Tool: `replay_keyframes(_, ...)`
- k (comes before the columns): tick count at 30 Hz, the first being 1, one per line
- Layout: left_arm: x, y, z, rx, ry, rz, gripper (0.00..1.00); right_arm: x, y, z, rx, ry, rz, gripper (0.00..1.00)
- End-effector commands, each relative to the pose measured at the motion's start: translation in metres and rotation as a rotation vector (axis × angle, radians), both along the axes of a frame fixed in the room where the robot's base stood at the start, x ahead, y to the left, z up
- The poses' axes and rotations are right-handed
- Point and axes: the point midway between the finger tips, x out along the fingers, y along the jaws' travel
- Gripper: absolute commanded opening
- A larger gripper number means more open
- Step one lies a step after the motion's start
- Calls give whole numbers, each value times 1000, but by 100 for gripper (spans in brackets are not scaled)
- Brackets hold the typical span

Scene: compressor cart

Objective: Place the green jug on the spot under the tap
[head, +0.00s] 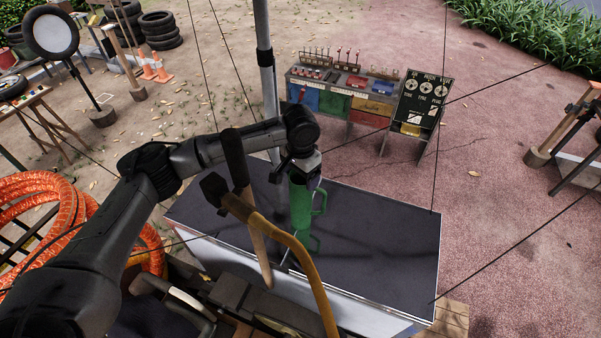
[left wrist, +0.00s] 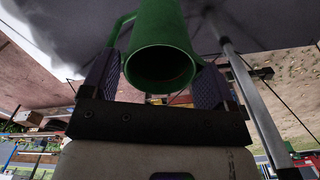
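The green jug (head: 302,205) is upright over the dark tabletop (head: 380,235), its handle to the right in the head view. My left gripper (head: 304,172) is at its top, with the arm reaching in from the left. In the left wrist view, the jug (left wrist: 162,55) sits between the two purple-grey fingers (left wrist: 158,88), which appear closed on its sides, its round open mouth towards the camera. A green reflection shows on the tabletop below it; I cannot tell whether its base touches. I cannot make out the tap or the spot. My right gripper is not in view.
A hammer-like tool with a curved tan handle (head: 300,255) and a dark-gripped wooden stick (head: 255,240) stand in front, left of the jug. A grey pole (head: 265,70) rises behind. The tabletop's right side is clear. Orange hose (head: 45,200) lies left.

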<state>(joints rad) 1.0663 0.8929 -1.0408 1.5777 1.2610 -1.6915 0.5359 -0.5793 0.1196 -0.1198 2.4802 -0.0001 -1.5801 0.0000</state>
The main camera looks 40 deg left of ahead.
Motion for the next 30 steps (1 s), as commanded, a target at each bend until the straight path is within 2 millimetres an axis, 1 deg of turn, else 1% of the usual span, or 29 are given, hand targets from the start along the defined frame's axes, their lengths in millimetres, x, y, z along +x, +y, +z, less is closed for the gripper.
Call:
replay_keyframes(1, 0, 0, 0, 0, 0, 0, 85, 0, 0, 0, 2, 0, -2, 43)
replay_keyframes(3, 0, 0, 0, 0, 0, 0, 92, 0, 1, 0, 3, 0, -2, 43)
replay_keyframes(4, 0, 0, 0, 0, 0, 0, 94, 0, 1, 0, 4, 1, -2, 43)
replay_keyframes(10, 0, 0, 1, 0, 0, 0, 94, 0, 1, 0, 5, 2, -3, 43)
replay_keyframes(14, 0, 0, 6, 0, -2, 0, 94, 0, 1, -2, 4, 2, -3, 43)
replay_keyframes(17, 1, 0, 17, -1, -3, 0, 94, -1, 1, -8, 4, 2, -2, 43)
replay_keyframes(24, 1, 0, 61, -1, -4, -1, 94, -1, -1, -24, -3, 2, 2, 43)
replay_keyframes(30, 0, -1, 95, -1, -3, -1, 94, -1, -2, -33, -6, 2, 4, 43)
